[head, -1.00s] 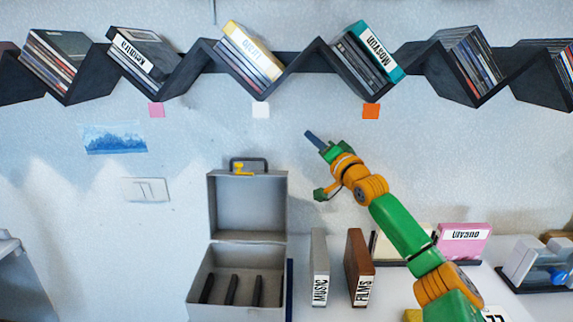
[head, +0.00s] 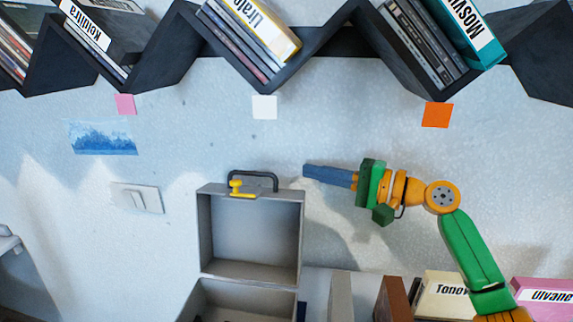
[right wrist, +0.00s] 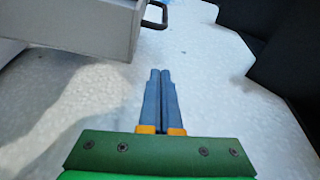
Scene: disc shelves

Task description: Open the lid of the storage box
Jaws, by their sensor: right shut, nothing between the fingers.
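The grey storage box (head: 236,297) stands at the bottom centre of the head view, its lower part cut off by the frame edge. Its lid (head: 251,236) stands upright and open, with a black handle (head: 253,176) and a yellow latch (head: 240,189) on its top edge. My right gripper (head: 308,171) is to the right of the lid's top, apart from it, with its blue fingers shut and empty, pointing left. In the right wrist view the fingers (right wrist: 160,73) are together, and the lid (right wrist: 85,25) with its handle (right wrist: 157,15) shows at the upper left. My left gripper is not in view.
Black zigzag shelves (head: 330,35) with discs run along the wall above. Grey (head: 341,296) and brown (head: 392,298) cases stand right of the box, with cream (head: 441,290) and pink (head: 540,290) cases beyond.

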